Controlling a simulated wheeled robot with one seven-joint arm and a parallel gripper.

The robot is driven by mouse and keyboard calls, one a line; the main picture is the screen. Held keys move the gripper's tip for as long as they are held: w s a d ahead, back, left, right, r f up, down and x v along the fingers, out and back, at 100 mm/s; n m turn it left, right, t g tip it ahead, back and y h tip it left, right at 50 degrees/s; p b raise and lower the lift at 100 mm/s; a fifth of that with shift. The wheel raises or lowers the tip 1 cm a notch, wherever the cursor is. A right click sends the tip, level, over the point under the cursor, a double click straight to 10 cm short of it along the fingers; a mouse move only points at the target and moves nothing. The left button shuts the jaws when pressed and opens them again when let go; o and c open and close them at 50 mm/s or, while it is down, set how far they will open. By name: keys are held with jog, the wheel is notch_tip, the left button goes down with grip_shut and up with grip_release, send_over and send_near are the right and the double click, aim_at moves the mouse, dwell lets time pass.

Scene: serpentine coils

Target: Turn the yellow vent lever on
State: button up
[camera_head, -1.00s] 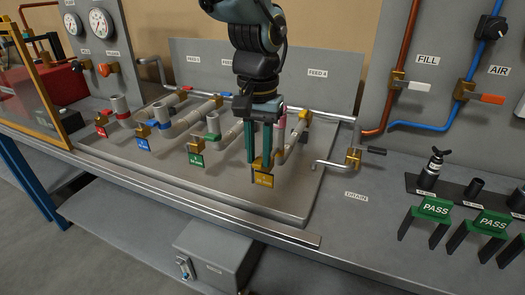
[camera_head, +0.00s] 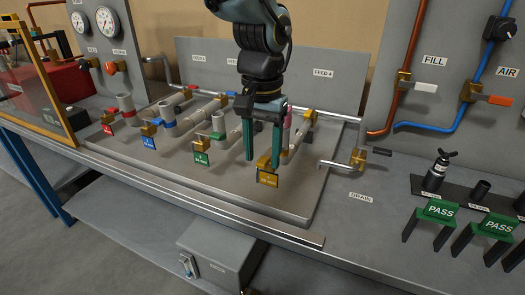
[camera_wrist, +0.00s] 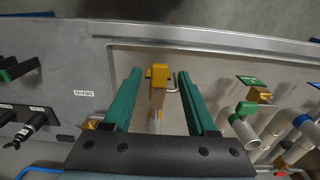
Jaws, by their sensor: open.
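The yellow vent fitting (camera_head: 264,163) is a small brass-yellow valve end with a yellow label tag (camera_head: 268,179) at the front right of the raised pipe plate. In the wrist view its yellow top (camera_wrist: 158,73) lies between my two fingers. My gripper (camera_head: 262,161) points down at it with two green fingers, open and empty; it also shows in the wrist view (camera_wrist: 159,74). I cannot tell whether the fingers touch the fitting. The lever's exact angle is unclear, and the gripper hides part of the pipe behind.
Similar valves with green (camera_head: 202,159), blue (camera_head: 149,143) and red (camera_head: 107,130) tags stand to the left. A bent drain pipe with a dark-handled valve (camera_head: 358,158) is close on the right. Green PASS stands (camera_head: 437,211) are farther right.

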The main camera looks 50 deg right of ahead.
aim_at(261, 160)
notch_tip(261, 160, up, 11)
jog(key=b, duration=0.2)
dwell(0.5)
jog(key=shift+w+f, duration=0.1)
jog(key=shift+f, duration=0.05)
jog(key=w+a+f+n, duration=0.3)
jog(key=w+a+f, duration=0.1)
jog(key=w+a, duration=0.55)
jog(key=w+a+f+n, duration=0.3)
jog(key=w+a+f, duration=0.2)
jog(key=w+a, duration=0.4)
jog(key=w+a+f+n, duration=0.1)
jog(key=a+f+n, duration=0.2)
jog(key=a, duration=0.8)
jog(key=w+a+f+n+t, duration=0.1)
jog(key=a+f+n, duration=0.3)
jog(key=a, duration=0.8)
jog(key=shift+w+a+t, duration=0.2)
jog(key=shift+w+t, duration=0.1)
jog(key=shift+w, duration=0.1)
